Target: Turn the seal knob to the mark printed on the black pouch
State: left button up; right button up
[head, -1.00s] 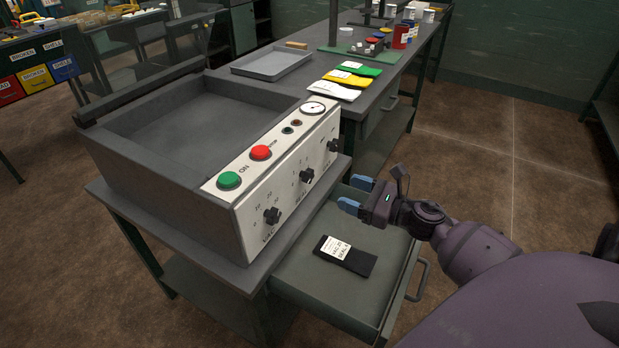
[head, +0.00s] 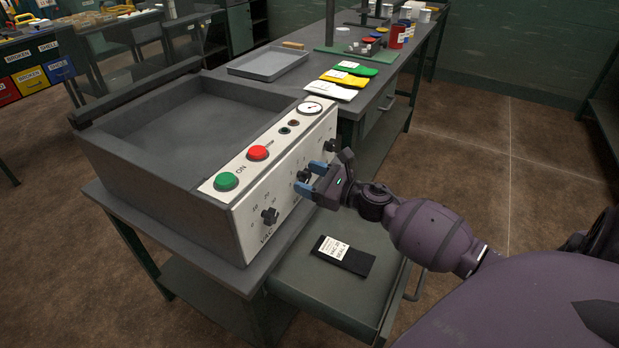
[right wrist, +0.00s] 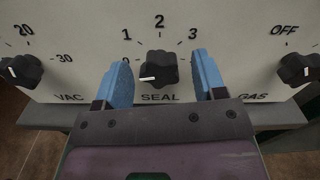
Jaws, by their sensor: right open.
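The seal knob (right wrist: 160,68) is black with a white pointer line, on the white front panel above the word SEAL. Its pointer tilts to the lower left, toward the 0 end of the scale. My right gripper (head: 310,177) is open at the panel, its blue fingers on either side of the seal knob; the right wrist view shows space between each finger and the knob. The black pouch (head: 356,265) lies in the open drawer below, with a white label whose lines seem to read VAC 20 and SEAL; the seal number is too small to read surely. My left gripper is out of view.
The VAC knob (right wrist: 20,70) is left of the seal knob and the GAS knob (right wrist: 299,68) right. Green (head: 226,181) and red (head: 258,153) buttons and a gauge (head: 309,108) sit on top of the panel. The open drawer (head: 305,272) juts out below.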

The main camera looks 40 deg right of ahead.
jog(key=shift+w, duration=0.1)
jog(key=c, duration=0.9)
jog(key=shift+m, duration=0.3)
